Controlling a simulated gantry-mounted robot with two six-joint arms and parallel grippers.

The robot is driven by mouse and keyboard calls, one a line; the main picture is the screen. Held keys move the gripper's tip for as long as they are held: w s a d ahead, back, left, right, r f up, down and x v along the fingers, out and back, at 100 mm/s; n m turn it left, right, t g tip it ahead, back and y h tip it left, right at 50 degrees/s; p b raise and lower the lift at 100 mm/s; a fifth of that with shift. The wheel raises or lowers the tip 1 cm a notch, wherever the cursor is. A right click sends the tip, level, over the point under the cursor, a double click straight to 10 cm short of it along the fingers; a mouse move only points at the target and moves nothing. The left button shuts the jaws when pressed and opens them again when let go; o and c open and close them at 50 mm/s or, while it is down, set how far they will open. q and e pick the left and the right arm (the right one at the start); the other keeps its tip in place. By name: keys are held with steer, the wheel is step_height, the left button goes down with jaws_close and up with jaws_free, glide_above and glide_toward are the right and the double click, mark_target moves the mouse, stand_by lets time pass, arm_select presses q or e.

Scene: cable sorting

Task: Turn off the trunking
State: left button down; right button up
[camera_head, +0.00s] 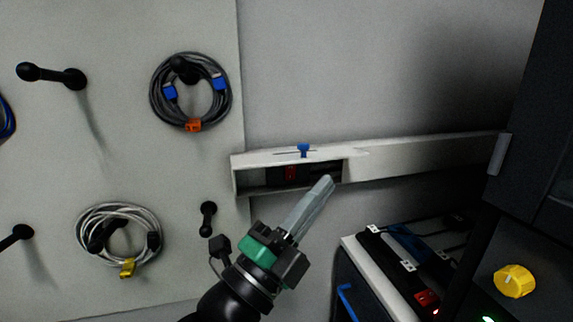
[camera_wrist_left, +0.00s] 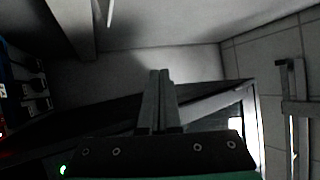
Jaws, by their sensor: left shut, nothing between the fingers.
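The white trunking (camera_head: 420,152) runs along the wall, with an open section at its left end. Inside that opening is a red switch (camera_head: 291,173) in a dark recess; I cannot tell its on or off position. A blue slider or knob (camera_head: 304,150) sits on top of the trunking. My left gripper (camera_head: 326,184) is shut and empty, with its fingertips just in front of the lower right part of the opening, right of the red switch. In the left wrist view its closed fingers (camera_wrist_left: 159,75) point at a grey surface. My right gripper is not in view.
A pegboard on the left holds a black cable coil with blue plugs (camera_head: 190,92) and a grey coil (camera_head: 119,234). Lower right stands a box with a red lit switch (camera_head: 426,298).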

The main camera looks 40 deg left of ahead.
arm_select(q)
steer(key=w+a+f+g+y+p, duration=0.1)
steer(key=a+f+g+y+p, duration=0.1)
steer(key=a, duration=0.5)
steer(key=w+a+f+g+y+p, duration=0.1)
steer(key=a+f+g+y+p, duration=0.1)
steer(key=a+f+p, duration=0.3)
step_height(320, 180, down, 2)
steer(key=shift+w+a+f+g+y, duration=0.25)
steer(key=shift+a+g+y, duration=0.2)
steer(key=shift+a, duration=0.4)
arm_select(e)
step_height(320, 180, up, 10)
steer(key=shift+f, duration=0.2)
arm_select(q)
steer(key=b, duration=0.4)
glide_toward(294, 167)
steer(key=w+d, duration=0.2)
steer(key=w, duration=0.1)
steer(key=w+a, duration=0.1)
steer(key=w+a+b, duration=0.1)
steer(key=shift+w+a+r, duration=0.15)
steer(key=shift+a+r, duration=0.05)
steer(key=shift+a, duration=0.15)
steer(key=shift+w+a+r, duration=0.1)
steer(key=shift+w+a, duration=0.05)
steer(key=shift+a, duration=0.15)
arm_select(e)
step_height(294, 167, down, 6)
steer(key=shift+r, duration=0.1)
